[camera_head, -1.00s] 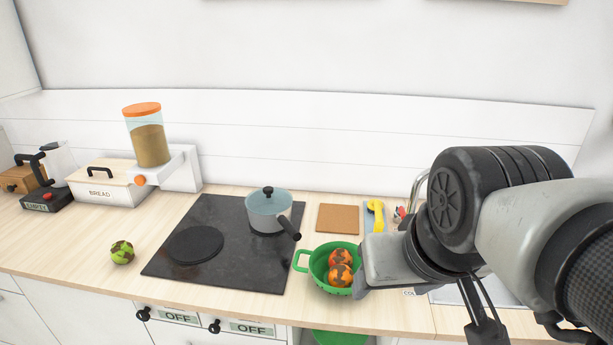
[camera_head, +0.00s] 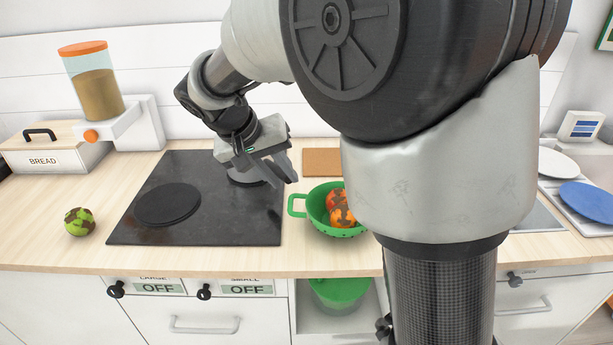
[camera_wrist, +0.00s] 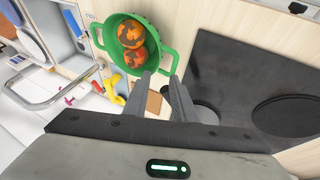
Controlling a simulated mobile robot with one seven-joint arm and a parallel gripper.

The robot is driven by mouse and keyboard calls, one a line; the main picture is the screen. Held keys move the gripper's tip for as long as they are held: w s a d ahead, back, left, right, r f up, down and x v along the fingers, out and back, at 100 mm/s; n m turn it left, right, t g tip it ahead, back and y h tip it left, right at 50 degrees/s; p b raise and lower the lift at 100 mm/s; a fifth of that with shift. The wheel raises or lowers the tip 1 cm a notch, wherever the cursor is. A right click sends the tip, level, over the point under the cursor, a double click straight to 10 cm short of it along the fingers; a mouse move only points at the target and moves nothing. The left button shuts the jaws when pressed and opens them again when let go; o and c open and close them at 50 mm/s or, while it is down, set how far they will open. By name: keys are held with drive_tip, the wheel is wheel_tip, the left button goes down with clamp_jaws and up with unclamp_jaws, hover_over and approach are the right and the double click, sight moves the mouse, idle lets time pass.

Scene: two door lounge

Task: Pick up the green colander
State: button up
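The green colander (camera_head: 318,211) stands on the wooden counter just right of the black cooktop. Two orange-and-brown mottled round fruits (camera_head: 341,216) lie in it. My arm hides its right part in the head view. In the wrist view the whole colander (camera_wrist: 113,42) shows, with a handle on each side, ahead of my fingertips. My gripper (camera_head: 285,168) is over the right back of the cooktop, left of the colander and apart from it. In the wrist view its two fingers (camera_wrist: 157,88) stand apart with nothing between them.
A green mottled fruit (camera_head: 80,221) lies left of the cooktop (camera_head: 222,222). A brown board (camera_head: 321,161) lies behind the colander. A sink tap (camera_wrist: 45,98) and yellow utensil (camera_wrist: 113,84) are near it. Plates (camera_head: 588,200) are far right.

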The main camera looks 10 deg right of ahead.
approach(311, 203)
drive_tip(key=a+x, duration=0.1)
drive_tip(key=x, duration=0.4)
drive_tip(key=shift+s+d+b+x, duration=0.15)
drive_tip(key=shift+b+x, duration=0.15)
drive_tip(key=shift+x, duration=1.05)
drive_tip(key=shift+s+d+b+x, duration=0.15)
drive_tip(key=shift+b+x, duration=0.15)
drive_tip(key=shift+x, duration=1.05)
drive_tip(key=shift+r, duration=0.1)
drive_tip(key=shift+c, duration=0.4)
drive_tip(key=shift+w, duration=0.1)
clamp_jaws()
